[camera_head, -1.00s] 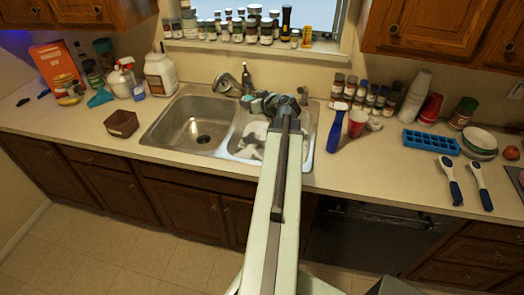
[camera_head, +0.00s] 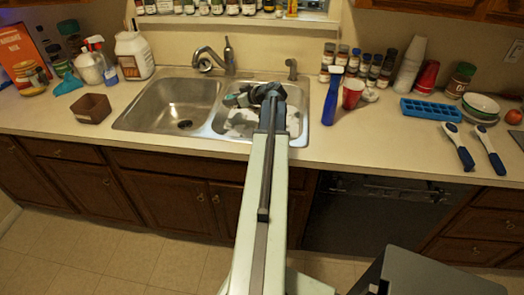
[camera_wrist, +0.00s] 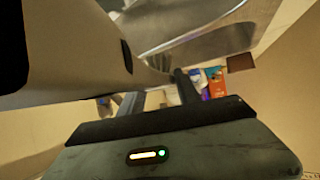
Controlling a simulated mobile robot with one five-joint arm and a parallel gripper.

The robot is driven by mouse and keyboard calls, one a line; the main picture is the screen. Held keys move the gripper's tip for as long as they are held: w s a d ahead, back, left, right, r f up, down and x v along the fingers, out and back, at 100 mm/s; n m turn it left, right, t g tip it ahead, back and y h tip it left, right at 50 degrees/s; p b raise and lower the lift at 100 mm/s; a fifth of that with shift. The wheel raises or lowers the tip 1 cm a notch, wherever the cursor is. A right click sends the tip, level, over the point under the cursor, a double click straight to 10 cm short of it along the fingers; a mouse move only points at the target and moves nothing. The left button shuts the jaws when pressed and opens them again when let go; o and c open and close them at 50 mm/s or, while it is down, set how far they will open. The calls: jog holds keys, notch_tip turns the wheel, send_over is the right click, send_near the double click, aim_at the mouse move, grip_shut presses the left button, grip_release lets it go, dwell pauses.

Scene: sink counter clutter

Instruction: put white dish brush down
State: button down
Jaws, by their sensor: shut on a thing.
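My gripper (camera_head: 255,95) is over the right basin of the steel sink (camera_head: 165,125), near its back part. In the wrist view its dark fingers (camera_wrist: 158,92) point away from the camera. My gripper is shut on the white dish brush, but the brush's shape is not clear in either view. A pale thing (camera_wrist: 75,55) with a dark edge fills the upper left of the wrist view, very close; I cannot tell whether it is the brush. White patches (camera_head: 240,120) show in the right basin beside my arm, which hides part of it.
Further right are a blue ice tray (camera_head: 430,110) and two blue-and-white brushes (camera_head: 459,147). The faucet (camera_head: 215,60) rises behind. Counter is clear before the red cup.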

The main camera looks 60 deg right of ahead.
jog(key=shift+n+y, duration=0.3)
jog(key=f, duration=0.1)
jog(key=d+f+b, duration=0.1)
jog(key=f, duration=0.1)
jog(key=f+b, duration=0.1)
jog(key=f, duration=0.1)
jog(key=shift+w+d+f, duration=0.15)
jog(key=shift+d, duration=0.1)
notch_tip(320, 180, down, 11)
jog(key=b, duration=1.1)
jog(key=shift+a, duration=0.1)
jog(key=c, duration=0.9)
grip_release()
jog(key=shift+b, duration=0.35)
jog(key=shift+o, duration=0.2)
jog(key=shift+r+p, duration=0.5)
jog(key=shift+p, duration=0.1)
jog(key=d+p+v, duration=0.1)
jog(key=p+v, duration=0.2)
jog(key=v, duration=0.4)
jog(key=shift+s+a+r+p, duration=0.25)
jog(key=shift+a+r+p, duration=0.05)
jog(key=shift+a+p, duration=0.15)
